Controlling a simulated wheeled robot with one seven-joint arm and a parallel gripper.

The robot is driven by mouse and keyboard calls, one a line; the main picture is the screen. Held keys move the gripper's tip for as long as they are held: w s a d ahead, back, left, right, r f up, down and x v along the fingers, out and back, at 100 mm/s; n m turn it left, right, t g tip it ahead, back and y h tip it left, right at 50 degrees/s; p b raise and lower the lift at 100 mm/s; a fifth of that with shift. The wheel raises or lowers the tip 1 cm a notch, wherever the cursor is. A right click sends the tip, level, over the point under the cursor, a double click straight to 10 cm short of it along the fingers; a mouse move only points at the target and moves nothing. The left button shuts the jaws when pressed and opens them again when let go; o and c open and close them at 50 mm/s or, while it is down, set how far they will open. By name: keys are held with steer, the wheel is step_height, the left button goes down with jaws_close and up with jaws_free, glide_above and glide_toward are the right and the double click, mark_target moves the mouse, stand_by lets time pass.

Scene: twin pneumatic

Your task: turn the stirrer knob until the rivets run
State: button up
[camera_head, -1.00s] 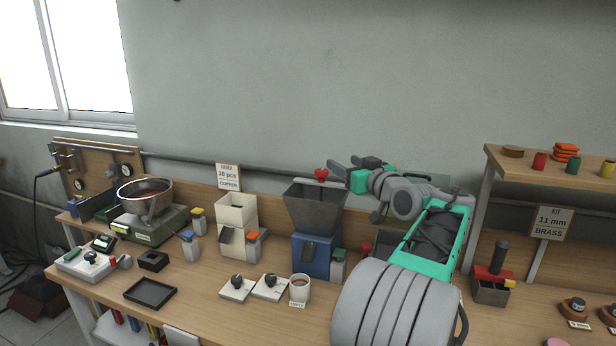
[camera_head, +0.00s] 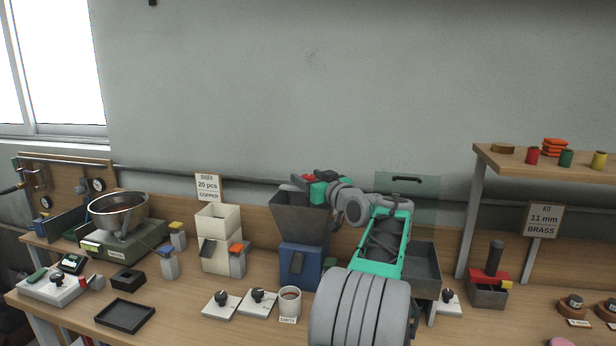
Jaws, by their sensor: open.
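A dark grey hopper (camera_head: 295,219) sits on a blue machine body (camera_head: 299,266) in the middle of the bench. A small red knob (camera_head: 308,177), apparently the stirrer knob, shows above the hopper's rim. My gripper (camera_head: 311,180) is open at the red knob, level with the top of the hopper. The knob is partly hidden, and I cannot tell whether the fingers are around it or beside it. My arm comes in from the lower right. No rivets are visible inside the hopper from here.
A metal bowl (camera_head: 119,212) on a green base stands at the left. A clear panel (camera_head: 407,191) and a grey bin (camera_head: 424,267) are behind my arm. A shelf (camera_head: 560,164) is at the right.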

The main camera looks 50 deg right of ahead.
steer(key=shift+c, duration=0.5)
jaws_close()
